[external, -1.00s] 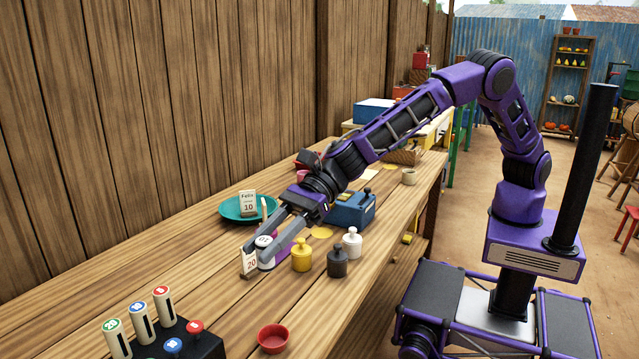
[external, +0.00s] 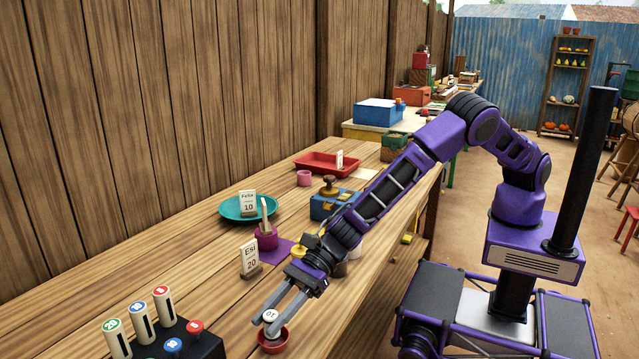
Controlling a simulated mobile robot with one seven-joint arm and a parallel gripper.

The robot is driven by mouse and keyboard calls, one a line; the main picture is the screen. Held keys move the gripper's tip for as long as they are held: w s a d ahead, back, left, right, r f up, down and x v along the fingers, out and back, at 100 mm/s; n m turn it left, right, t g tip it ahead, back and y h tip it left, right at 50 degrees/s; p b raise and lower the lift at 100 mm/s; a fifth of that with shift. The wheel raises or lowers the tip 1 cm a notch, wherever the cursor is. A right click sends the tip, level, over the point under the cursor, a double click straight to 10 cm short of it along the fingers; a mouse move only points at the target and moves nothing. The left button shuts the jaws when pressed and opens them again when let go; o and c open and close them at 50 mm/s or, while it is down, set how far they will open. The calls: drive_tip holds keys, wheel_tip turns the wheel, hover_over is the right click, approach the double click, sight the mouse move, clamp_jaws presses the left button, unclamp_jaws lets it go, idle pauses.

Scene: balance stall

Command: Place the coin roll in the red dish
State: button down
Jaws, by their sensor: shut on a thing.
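The coin roll (external: 270,315) is a small light cylinder with dark marking on its pale top. My gripper (external: 267,326) is shut on it, with a finger on either side. The red dish (external: 281,345) is a small round bowl near the front edge of the wooden table. The held coin roll is at the dish, over its far side in the picture. The fingers and the roll hide part of the dish, and I cannot tell whether the roll touches its bottom.
A black rack (external: 196,345) with upright tubes stands left of the dish. Behind my gripper are the Esi 20 card (external: 250,260), a purple pot (external: 267,241), a teal plate (external: 232,212) and a blue box (external: 322,207). My arm covers several weights. Bare table lies around the dish.

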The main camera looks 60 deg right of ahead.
drive_tip(key=shift+f, duration=0.9)
drive_tip(key=shift+f+b, duration=0.2)
drive_tip(key=shift+b, duration=0.15)
drive_tip(key=c, duration=0.5)
unclamp_jaws()
drive_tip(key=shift+c, duration=0.2)
drive_tip(key=shift+r, duration=0.15)
drive_tip(key=shift+d+r+p, duration=0.1)
drive_tip(key=shift+p, duration=0.3)
drive_tip(key=v, duration=1.1)
drive_tip(key=shift+s+d, duration=0.1)
drive_tip(key=shift+d, duration=0.3)
drive_tip(key=shift+r, duration=0.1)
